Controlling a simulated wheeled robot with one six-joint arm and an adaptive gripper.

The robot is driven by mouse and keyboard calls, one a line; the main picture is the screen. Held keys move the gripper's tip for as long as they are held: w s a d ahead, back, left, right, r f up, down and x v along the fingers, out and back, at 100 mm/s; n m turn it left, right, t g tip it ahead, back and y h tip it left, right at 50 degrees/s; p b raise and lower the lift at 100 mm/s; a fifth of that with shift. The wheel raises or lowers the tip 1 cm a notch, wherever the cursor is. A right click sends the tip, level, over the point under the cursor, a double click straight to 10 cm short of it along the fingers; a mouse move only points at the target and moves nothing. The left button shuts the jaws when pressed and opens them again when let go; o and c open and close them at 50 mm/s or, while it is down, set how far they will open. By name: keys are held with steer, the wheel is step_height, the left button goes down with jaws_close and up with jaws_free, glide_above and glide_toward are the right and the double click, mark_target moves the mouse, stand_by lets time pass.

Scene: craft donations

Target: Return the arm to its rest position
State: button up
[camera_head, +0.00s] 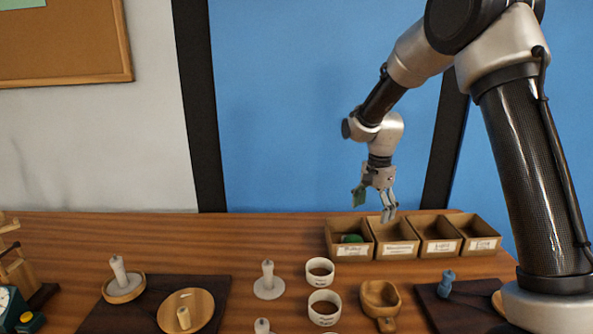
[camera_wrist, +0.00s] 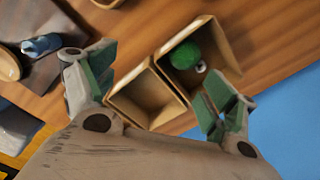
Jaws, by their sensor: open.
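My gripper (camera_head: 373,203) hangs from my arm above the row of cardboard boxes at the back right of the table. Its fingers are spread, with nothing between them. In the wrist view my gripper (camera_wrist: 160,82) shows its green-padded fingers apart over two boxes. One of these, the green-item box (camera_wrist: 213,33), holds a round green item (camera_wrist: 185,54) and a small white and dark piece. The neighbouring box (camera_wrist: 124,92) looks empty. In the head view the green item (camera_head: 351,238) lies in the leftmost box (camera_head: 349,252).
Two white labelled cups (camera_head: 321,280) and a wooden bowl (camera_head: 380,297) stand in front of the boxes. A blue item (camera_head: 446,284) is on the right dark mat (camera_head: 437,312). Spools and wooden trays stand at left. The table's back left (camera_head: 150,235) is clear.

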steer(key=s+d+r+n+t, duration=0.1)
steer(key=s+d+r+n, duration=0.2)
steer(key=s, duration=0.8)
steer(key=s+d+r+n+t, duration=0.2)
steer(key=s+d+r+n, duration=0.2)
steer(key=s+r, duration=0.4)
steer(key=s+d+r+n+t, duration=0.1)
steer(key=s+d+r+n, duration=0.3)
steer(key=s, duration=1)
steer(key=shift+d+r, duration=0.75)
steer(key=shift+r, duration=0.2)
